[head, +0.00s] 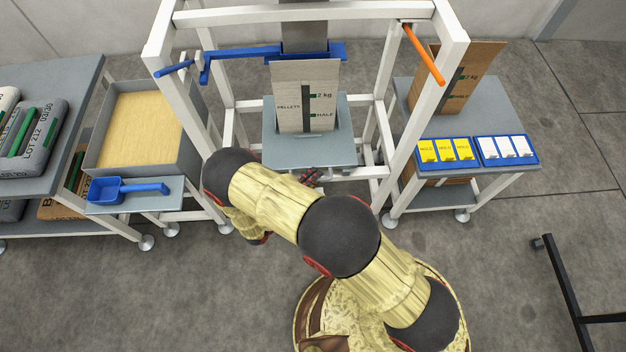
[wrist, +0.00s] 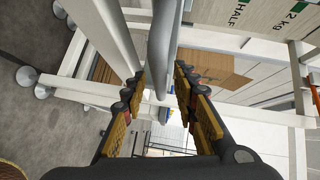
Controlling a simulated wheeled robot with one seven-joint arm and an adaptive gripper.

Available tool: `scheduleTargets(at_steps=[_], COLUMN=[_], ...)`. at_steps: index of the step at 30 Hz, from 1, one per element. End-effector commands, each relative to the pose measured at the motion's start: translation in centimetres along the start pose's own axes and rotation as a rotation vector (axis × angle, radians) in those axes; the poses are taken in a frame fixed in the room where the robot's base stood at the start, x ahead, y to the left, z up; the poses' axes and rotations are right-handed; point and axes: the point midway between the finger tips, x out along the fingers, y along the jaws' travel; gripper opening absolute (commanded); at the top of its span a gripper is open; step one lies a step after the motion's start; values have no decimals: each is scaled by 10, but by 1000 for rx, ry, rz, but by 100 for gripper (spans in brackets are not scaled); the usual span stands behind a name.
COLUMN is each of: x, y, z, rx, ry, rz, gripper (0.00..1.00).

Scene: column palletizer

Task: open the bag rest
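The grey platform (head: 308,155), which I take to be the bag rest, sits inside the white frame in the head view. A paper bag marked PELLETS (head: 305,95) stands upright on it. My gripper (head: 312,177) is at the platform's front edge, partly hidden by my arm. In the wrist view, my gripper (wrist: 160,75) is open, its fingers on either side of a grey bar (wrist: 163,45), which looks like a handle. I see gaps beside the bar; whether a finger touches it I cannot tell. The bag's printed side (wrist: 240,14) shows at the top.
A white frame (head: 157,45) surrounds the platform, with a blue bar (head: 240,53) and an orange lever (head: 424,54). A pellet bin (head: 140,125) and blue scoop (head: 125,189) are left. A side table (head: 485,105) holding cards stands right.

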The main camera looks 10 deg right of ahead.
Motion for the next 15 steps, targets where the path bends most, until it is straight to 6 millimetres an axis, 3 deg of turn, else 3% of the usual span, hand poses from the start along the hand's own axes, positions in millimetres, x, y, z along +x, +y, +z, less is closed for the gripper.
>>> scheduleTargets(at_steps=[3,15], x=[0,0], y=[0,0], z=[0,0], rx=[0,0], ry=[0,0], rz=[0,0], gripper=[28,6])
